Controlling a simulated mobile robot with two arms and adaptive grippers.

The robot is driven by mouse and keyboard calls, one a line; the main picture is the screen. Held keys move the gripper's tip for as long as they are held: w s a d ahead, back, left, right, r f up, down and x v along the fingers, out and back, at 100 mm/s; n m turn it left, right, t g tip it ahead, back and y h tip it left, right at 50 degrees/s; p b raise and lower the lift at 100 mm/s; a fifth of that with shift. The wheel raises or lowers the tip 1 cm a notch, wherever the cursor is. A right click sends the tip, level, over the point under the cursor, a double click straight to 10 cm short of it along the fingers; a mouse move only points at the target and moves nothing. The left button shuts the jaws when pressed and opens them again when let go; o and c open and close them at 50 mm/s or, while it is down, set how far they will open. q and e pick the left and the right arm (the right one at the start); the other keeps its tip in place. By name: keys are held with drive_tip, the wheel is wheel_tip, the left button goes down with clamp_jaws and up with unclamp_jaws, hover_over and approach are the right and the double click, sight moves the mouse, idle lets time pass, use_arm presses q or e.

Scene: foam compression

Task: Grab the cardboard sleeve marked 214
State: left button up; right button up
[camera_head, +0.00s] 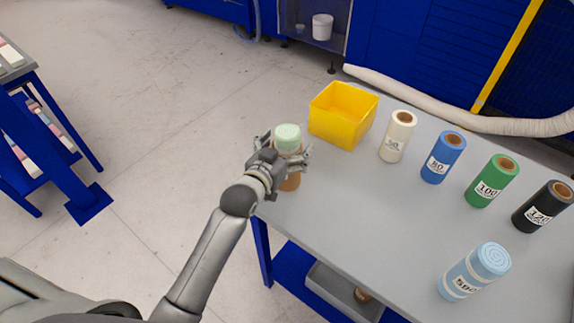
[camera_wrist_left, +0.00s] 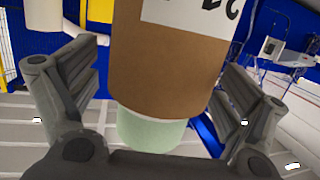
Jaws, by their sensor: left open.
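A brown cardboard sleeve (camera_head: 290,183) stands at the left corner of the grey table, with a pale green foam roll (camera_head: 288,136) sticking out of its top. In the left wrist view the sleeve (camera_wrist_left: 172,65) fills the middle, upside down, with the green foam (camera_wrist_left: 150,132) below it. A white label shows on it, but it is cut off and its number is not readable. My left gripper (camera_head: 286,151) is open, with one finger on each side of the sleeve. Gaps show between the fingers and the cardboard. My right gripper is not in view.
A yellow bin (camera_head: 342,114) stands just behind the sleeve. White (camera_head: 397,138), blue (camera_head: 443,158), green (camera_head: 492,182) and black (camera_head: 542,208) labelled rolls line the table's back. A light blue roll (camera_head: 474,272) stands at the front right. The table's middle (camera_head: 370,210) is clear.

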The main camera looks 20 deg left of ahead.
use_arm(q)
drive_tip(key=c, duration=1.4)
drive_tip(key=shift+c, duration=0.2)
drive_tip(key=shift+r, duration=0.15)
